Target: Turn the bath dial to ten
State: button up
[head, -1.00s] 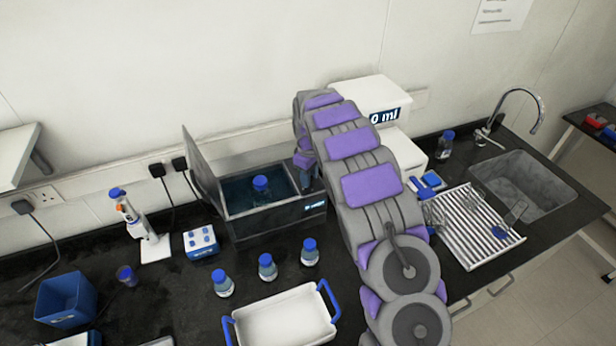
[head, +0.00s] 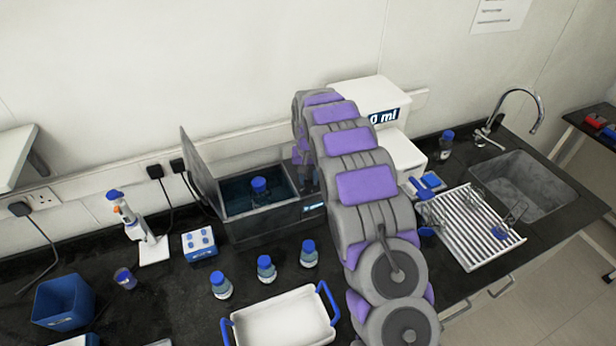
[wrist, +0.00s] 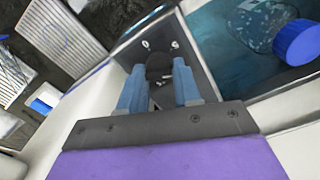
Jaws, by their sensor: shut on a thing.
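The water bath (head: 265,222) stands on the black bench with its lid raised at the left and water inside. A blue-capped bottle (head: 260,188) stands in the water, and its cap also shows in the wrist view (wrist: 297,42). In the wrist view, my gripper (wrist: 160,82) has its blue fingers closed around the dark round dial (wrist: 159,66) on the bath's end panel. In the head view my arm hides most of the gripper.
Several blue-capped bottles (head: 265,268) stand in front of the bath, behind a white tray with blue handles (head: 285,328). White boxes (head: 400,152) stand behind my arm. A draining rack (head: 472,228) and sink (head: 525,182) are at the right.

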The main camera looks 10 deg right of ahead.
aim_at(308, 179)
jog(key=m, duration=0.5)
jog(key=shift+s+f, duration=0.1)
jog(key=shift+m, duration=0.3)
dwell(0.4)
jog(key=o, duration=1.1)
jog(key=shift+a, duration=0.1)
jog(key=shift+c, duration=0.2)
jog(key=shift+r, duration=0.2)
notch_tip(308, 179, up, 17)
